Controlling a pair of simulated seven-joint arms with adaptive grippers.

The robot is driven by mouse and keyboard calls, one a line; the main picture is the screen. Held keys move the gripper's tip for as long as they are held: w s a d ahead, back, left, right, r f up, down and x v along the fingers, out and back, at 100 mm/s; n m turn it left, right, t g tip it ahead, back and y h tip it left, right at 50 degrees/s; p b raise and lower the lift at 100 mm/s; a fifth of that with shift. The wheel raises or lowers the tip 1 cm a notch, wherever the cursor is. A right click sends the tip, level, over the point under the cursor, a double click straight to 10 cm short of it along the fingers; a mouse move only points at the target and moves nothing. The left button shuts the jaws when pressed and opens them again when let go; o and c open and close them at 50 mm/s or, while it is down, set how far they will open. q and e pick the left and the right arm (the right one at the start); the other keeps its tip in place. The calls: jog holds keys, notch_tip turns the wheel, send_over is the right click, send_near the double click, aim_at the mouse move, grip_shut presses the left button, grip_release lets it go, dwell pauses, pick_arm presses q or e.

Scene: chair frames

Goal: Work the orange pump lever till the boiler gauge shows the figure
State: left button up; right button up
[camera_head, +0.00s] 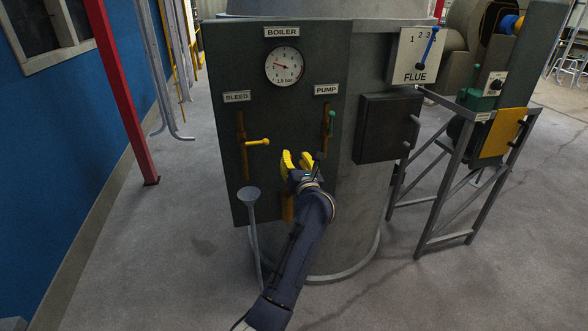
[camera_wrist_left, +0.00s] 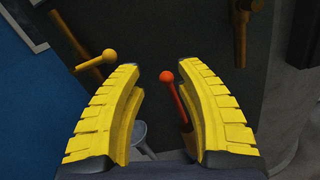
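The boiler gauge (camera_head: 285,67) is a white dial on the dark panel with "1.5 bar" printed on it. My left gripper (camera_head: 297,158) has yellow fingers, spread apart, in front of the panel below the PUMP label (camera_head: 326,90). In the left wrist view, a red-orange lever with a ball end (camera_wrist_left: 167,77) shows between the open fingers, closer to the right one; I cannot tell whether they touch. In the head view this lever is hidden behind the gripper. My right gripper is not in view.
A yellow bleed lever (camera_head: 257,142) sticks out left of my gripper. A green handle (camera_head: 331,122) is on the pipe under the pump label. A grey funnel (camera_head: 249,194) stands low at left. A blue flue lever (camera_head: 430,46) and a metal stand (camera_head: 443,238) are at right.

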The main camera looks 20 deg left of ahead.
pick_arm(q)
jog(key=w+a+f+n, duration=0.1)
jog(key=w, duration=0.1)
jog(key=w+a+f+n+g, duration=0.1)
jog(key=w, duration=0.1)
jog(key=w+a+f+n, duration=0.1)
jog(key=w+a+f, duration=0.1)
jog(key=shift+w+a+g+h, duration=0.1)
jog(key=shift+w+g+h, duration=0.15)
jog(key=shift+g+h, duration=0.15)
jog(key=shift+f, duration=0.1)
grip_shut()
